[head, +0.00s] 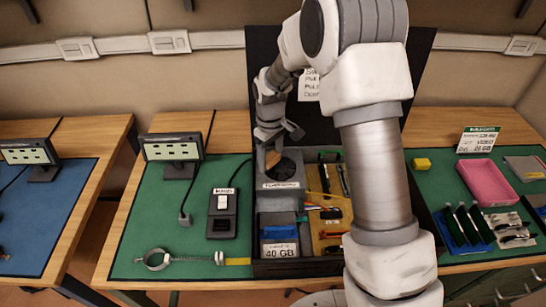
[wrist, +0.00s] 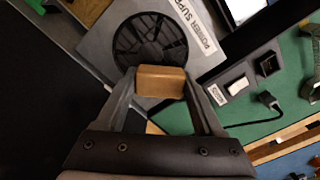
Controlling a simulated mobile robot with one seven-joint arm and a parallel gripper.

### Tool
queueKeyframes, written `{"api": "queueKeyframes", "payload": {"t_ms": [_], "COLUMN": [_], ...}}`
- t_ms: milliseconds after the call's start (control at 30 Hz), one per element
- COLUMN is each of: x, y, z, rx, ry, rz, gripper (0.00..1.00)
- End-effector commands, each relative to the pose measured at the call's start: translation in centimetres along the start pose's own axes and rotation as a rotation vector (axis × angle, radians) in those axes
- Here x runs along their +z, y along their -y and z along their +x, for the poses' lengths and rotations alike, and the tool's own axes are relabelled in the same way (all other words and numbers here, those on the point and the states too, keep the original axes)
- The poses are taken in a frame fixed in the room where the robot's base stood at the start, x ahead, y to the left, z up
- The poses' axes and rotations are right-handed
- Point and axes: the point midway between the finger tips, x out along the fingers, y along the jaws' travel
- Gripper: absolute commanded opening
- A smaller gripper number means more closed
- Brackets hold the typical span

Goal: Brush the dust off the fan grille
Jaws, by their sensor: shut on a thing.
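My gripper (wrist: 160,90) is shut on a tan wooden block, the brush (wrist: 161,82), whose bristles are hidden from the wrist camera. In the head view my gripper (head: 274,140) points down with the brush (head: 272,158) at the far left part of the fan grille. The round dark fan grille (wrist: 146,38) is on the grey power supply (wrist: 100,42), and the brush overlaps its near edge in the wrist view. Whether the bristles touch it I cannot tell. The grille (head: 287,174) also shows in the head view. No dust can be made out.
The power supply sits in an open dark case beside a yellow-brown board (head: 325,232) with several parts. A switch box (head: 222,213) stands on the green mat to the left. My arm crosses the middle.

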Motion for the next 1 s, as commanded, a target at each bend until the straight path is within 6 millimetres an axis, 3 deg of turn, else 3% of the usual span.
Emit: {"api": "queueKeyframes", "payload": {"t_ms": [100, 267, 700, 1000], "x": [-0.2, -0.3, -0.3, -0.3], "y": [0.3, 0.3, 0.7, 0.9], "z": [0.0, -3.3, -7.1, -8.7], "rx": [-0.001, 0.002, 0.001, 0.0], "ry": [0.0, -0.004, -0.001, 0.0], "rz": [0.001, 0.003, 0.006, 0.007], "gripper": [0.25, 0.25, 0.25, 0.25]}}
